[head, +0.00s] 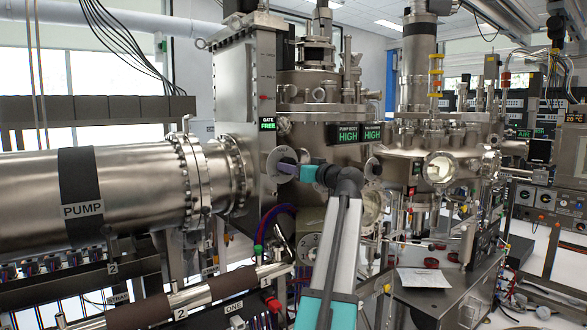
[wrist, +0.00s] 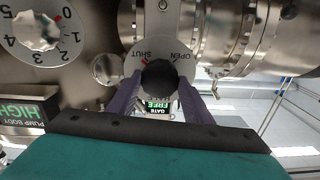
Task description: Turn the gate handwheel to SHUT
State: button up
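The gate handwheel (wrist: 158,78) is a dark round knob in the middle of the wrist view, on a pale dial plate (wrist: 177,48) marked SHUT on the left and OPEN on the right. A small red mark shows near SHUT; I cannot read the wheel's exact setting. My gripper (wrist: 159,84) has its two purple fingers apart, one on each side of the wheel, with no clear contact visible. In the head view my gripper (head: 286,168) reaches the dial plate (head: 274,160) and its fingers hide most of the wheel. The gate display (head: 267,124) reads FREE.
A numbered dial (wrist: 37,33) with a metal knob is at the upper left of the wrist view. The pump body display (head: 348,134) reads HIGH. The large PUMP cylinder (head: 125,190) fills the left, and a flanged port (head: 377,205) stands close right of my arm.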

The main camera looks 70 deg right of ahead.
jog(key=shift+c, duration=0.8)
jog(key=shift+m+b, duration=0.5)
jog(key=shift+m, duration=0.4)
jog(key=o, duration=1.1)
jog(key=shift+s+d, duration=0.1)
jog(key=shift+c, duration=0.2)
jog(key=b+v, duration=0.4)
jog(key=v, duration=1)
